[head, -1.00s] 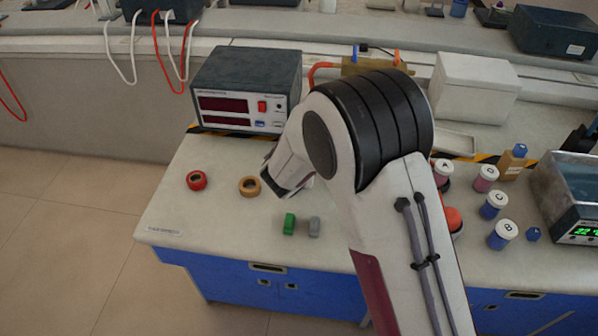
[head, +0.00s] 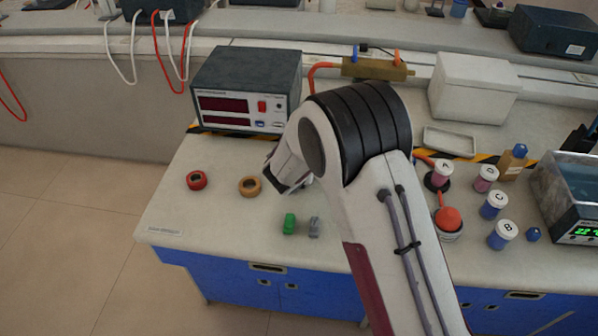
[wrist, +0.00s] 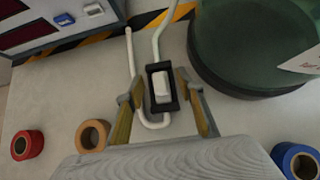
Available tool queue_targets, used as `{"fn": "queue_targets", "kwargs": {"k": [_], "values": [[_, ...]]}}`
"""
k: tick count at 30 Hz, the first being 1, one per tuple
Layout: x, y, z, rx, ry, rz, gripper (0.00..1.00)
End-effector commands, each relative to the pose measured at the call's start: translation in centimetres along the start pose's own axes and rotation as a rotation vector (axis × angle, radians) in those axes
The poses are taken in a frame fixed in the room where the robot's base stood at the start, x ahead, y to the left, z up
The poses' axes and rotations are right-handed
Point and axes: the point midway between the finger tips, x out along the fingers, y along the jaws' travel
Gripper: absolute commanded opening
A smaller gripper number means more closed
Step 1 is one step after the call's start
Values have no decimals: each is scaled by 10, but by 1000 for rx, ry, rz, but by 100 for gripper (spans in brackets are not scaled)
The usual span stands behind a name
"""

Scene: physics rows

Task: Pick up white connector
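In the wrist view, a white rocker-shaped piece in a black frame, which looks like the white connector (wrist: 161,87), lies on the bench with white cable around it. My gripper (wrist: 160,86) has its two yellowish fingers apart, one on each side of the connector. A narrow gap shows at the left finger; whether the right finger touches cannot be told. In the head view, my gripper (head: 288,174) is low over the bench in front of the meter box. The connector is hidden there behind my arm.
A dark green round object (wrist: 245,45) stands close right of the connector. The meter box (head: 245,88) is behind. Several bottles stand right. The bench's left front is clear.

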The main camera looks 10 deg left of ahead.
Motion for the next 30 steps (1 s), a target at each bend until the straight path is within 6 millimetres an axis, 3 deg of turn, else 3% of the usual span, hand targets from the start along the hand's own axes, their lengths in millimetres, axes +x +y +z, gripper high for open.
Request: {"fn": "queue_targets", "kwargs": {"k": [2, 6, 20, 30], "values": [[0, 0, 0, 0, 0, 0, 38], [0, 0, 0, 0, 0, 0, 4], [-1, 0, 1, 0, 0, 0, 3], [-16, 0, 16, 1, -2, 1, 3]]}}
